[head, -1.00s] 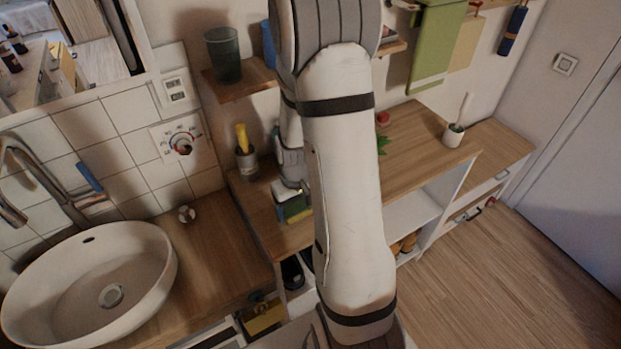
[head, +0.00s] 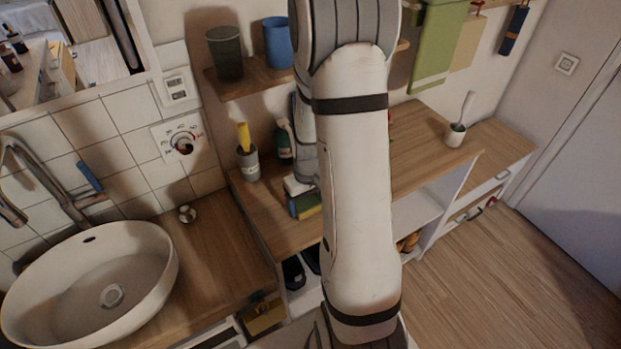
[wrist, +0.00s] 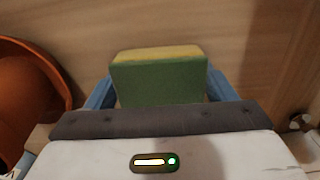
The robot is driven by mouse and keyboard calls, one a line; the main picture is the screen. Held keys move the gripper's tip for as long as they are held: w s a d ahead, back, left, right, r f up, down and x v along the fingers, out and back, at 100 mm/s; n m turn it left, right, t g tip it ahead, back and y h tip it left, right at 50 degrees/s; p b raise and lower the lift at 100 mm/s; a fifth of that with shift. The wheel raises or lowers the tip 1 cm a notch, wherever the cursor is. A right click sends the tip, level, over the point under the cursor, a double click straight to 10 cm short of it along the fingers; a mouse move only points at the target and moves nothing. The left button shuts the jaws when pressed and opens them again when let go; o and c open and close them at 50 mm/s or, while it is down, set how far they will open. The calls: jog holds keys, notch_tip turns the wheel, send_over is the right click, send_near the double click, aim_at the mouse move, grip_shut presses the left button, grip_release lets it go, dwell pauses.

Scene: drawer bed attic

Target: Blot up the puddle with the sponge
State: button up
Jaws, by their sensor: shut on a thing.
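The sponge (wrist: 158,82), green with a yellow layer, sits between the two blue fingers of my gripper (wrist: 160,92) in the wrist view. My gripper is shut on it. In the head view the sponge (head: 309,207) shows low over the wooden counter (head: 268,215), just left of my arm. I cannot tell whether it touches the wood. I cannot make out the puddle in either view; my arm hides part of the counter.
An orange pot (wrist: 28,100) is at the left in the wrist view. A grey holder (head: 248,164) and a green bottle (head: 284,146) stand at the counter's back. A shelf above holds a dark cup (head: 226,54) and a blue cup (head: 278,42). A basin (head: 90,285) is left.

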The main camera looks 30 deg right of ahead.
jog(key=shift+s+a, duration=0.1)
jog(key=shift+a, duration=1.9)
notch_tip(320, 180, up, 3)
jog(key=shift+f+p, duration=0.2)
jog(key=shift+p, duration=0.25)
jog(key=shift+s+r, duration=0.1)
jog(key=shift+r, duration=0.15)
jog(key=shift+r+p, duration=0.35)
jog(key=shift+p, duration=0.1)
jog(key=shift+r+p, duration=1.6)
jog(key=shift+r, duration=0.7)
